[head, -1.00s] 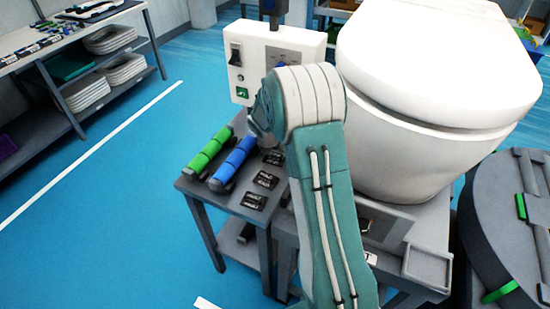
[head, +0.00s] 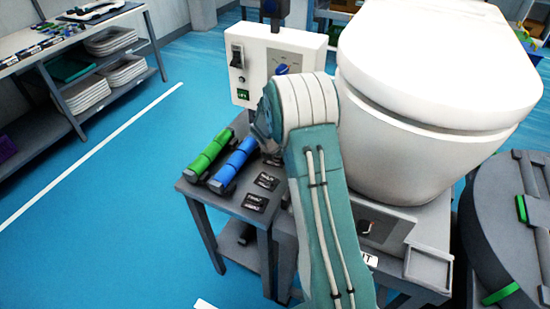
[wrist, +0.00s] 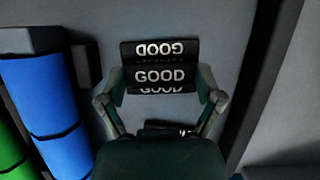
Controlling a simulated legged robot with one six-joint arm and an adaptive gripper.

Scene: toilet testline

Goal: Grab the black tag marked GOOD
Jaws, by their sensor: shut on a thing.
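In the wrist view, a black tag with white GOOD lettering (wrist: 160,76) is between the fingers of my gripper (wrist: 160,84), which is shut on it. A second black surface with upside-down GOOD lettering (wrist: 160,50) shows just above it; I cannot tell whether it is a separate tag. In the head view, black tags (head: 266,181) (head: 255,202) lie on the small grey table (head: 226,199), their lettering too small to read. My arm hides the gripper there.
A green cylinder (head: 207,155) and a blue cylinder (head: 235,164) lie left of the tags. A white control box (head: 262,55) stands behind them. A white toilet (head: 425,120) stands close on the right. Blue floor on the left is open.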

